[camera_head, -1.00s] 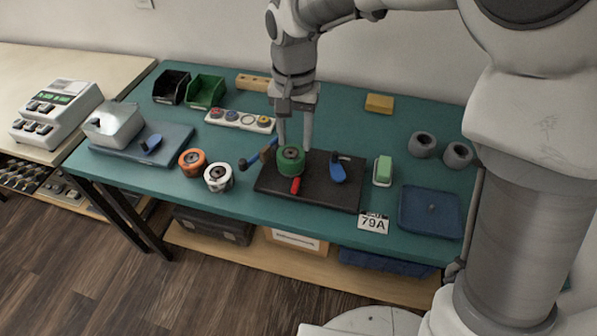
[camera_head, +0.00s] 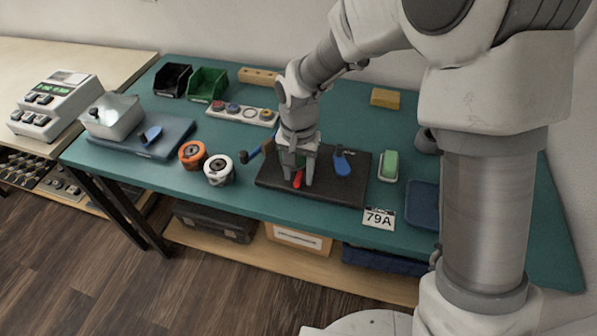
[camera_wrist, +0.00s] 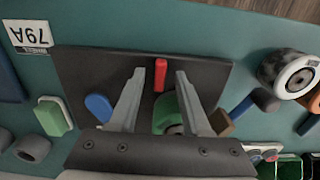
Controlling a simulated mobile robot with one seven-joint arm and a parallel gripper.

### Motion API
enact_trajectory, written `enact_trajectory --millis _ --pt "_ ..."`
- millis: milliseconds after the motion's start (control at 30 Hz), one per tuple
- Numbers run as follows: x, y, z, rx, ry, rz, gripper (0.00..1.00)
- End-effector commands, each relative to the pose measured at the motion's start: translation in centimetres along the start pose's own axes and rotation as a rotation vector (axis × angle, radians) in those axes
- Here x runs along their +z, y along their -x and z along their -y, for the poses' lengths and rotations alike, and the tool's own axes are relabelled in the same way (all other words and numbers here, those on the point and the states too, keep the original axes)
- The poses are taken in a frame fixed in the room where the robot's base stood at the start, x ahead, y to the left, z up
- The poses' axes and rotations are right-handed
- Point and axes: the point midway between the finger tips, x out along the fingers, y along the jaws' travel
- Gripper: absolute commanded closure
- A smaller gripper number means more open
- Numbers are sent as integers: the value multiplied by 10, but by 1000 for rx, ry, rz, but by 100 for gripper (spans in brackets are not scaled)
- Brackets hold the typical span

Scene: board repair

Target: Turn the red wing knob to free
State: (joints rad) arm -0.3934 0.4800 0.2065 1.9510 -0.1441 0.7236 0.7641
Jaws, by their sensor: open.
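The red wing knob (camera_head: 297,180) is at the front of the black board (camera_head: 335,193), beside the green round part (camera_head: 301,160). In the wrist view the red knob (camera_wrist: 160,75) is a narrow upright bar between the fingertips. My gripper (camera_head: 297,182) is open, pointing down, with one finger on each side of the knob. In the wrist view a gap shows between each finger of my gripper (camera_wrist: 160,72) and the knob. The green round part (camera_wrist: 170,112) is partly hidden by the fingers and palm. I cannot tell the fingertips' exact height.
A blue lever (camera_head: 342,161) stands right of my gripper on the board. A blue-ended handle (camera_head: 257,151) stands left. An orange spool (camera_head: 192,154) and a white spool (camera_head: 219,170) sit farther left. A green-topped block (camera_head: 389,165) and a 79A card (camera_head: 379,219) lie right.

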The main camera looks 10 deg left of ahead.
Motion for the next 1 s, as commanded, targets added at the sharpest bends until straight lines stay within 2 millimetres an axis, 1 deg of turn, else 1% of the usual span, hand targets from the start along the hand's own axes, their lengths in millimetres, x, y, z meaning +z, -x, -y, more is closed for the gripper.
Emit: enact_trajectory --millis 67,100,267,300,333,367,767,1000 --pt "0 0 0 0 0 0 52" --pt "0 0 0 0 0 0 56" --pt "0 0 0 0 0 1 85" --pt "0 0 0 0 0 0 92" --pt "0 0 0 0 0 0 98" --pt "0 0 0 0 0 1 100" --pt "0 1 0 0 13 1 100" --pt "0 2 0 0 107 1 100"
